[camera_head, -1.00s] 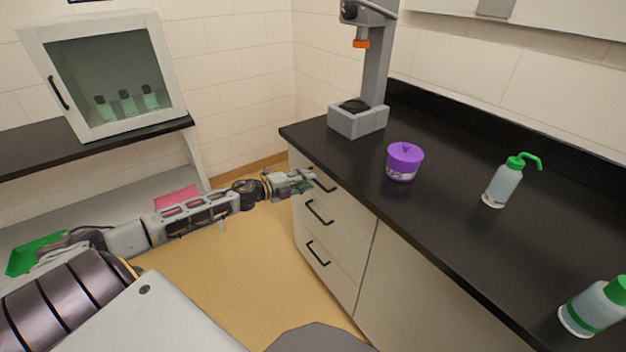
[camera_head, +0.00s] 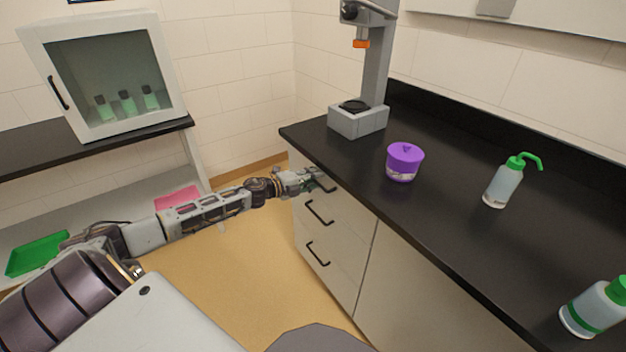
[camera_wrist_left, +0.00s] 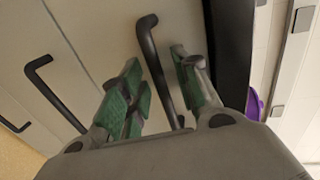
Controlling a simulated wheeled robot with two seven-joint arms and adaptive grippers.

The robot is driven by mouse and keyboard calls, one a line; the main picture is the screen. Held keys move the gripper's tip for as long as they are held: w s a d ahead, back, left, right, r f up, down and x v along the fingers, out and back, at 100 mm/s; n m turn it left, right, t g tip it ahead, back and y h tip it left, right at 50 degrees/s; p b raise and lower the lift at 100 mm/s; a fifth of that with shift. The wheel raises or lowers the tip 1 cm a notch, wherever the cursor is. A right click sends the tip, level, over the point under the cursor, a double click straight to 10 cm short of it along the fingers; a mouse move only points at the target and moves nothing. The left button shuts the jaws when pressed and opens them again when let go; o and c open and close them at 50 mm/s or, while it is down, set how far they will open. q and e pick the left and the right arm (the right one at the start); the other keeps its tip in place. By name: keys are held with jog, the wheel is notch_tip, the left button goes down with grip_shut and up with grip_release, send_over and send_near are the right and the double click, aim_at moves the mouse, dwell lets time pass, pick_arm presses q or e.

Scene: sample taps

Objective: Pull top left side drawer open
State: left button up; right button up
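The top drawer (camera_head: 345,191) is the uppermost of a stack under the black counter's left end, and its front looks flush with the cabinet. Its black bar handle (camera_head: 325,183) is partly hidden by my left gripper (camera_head: 313,177) in the head view. In the left wrist view, my left gripper (camera_wrist_left: 160,88) is open, with green-padded fingers on either side of the top handle (camera_wrist_left: 163,72). A gap shows between the handle and the pads. My right gripper is in neither view.
Lower drawer handles (camera_head: 319,213) (camera_head: 318,254) sit below. The black counter (camera_head: 440,210) edge is just above the gripper. Floor (camera_head: 235,265) before the drawers is clear.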

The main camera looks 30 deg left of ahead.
pick_arm(q)
grip_shut()
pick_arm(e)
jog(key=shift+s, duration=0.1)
pick_arm(q)
jog(key=shift+s, duration=0.15)
dwell(0.4)
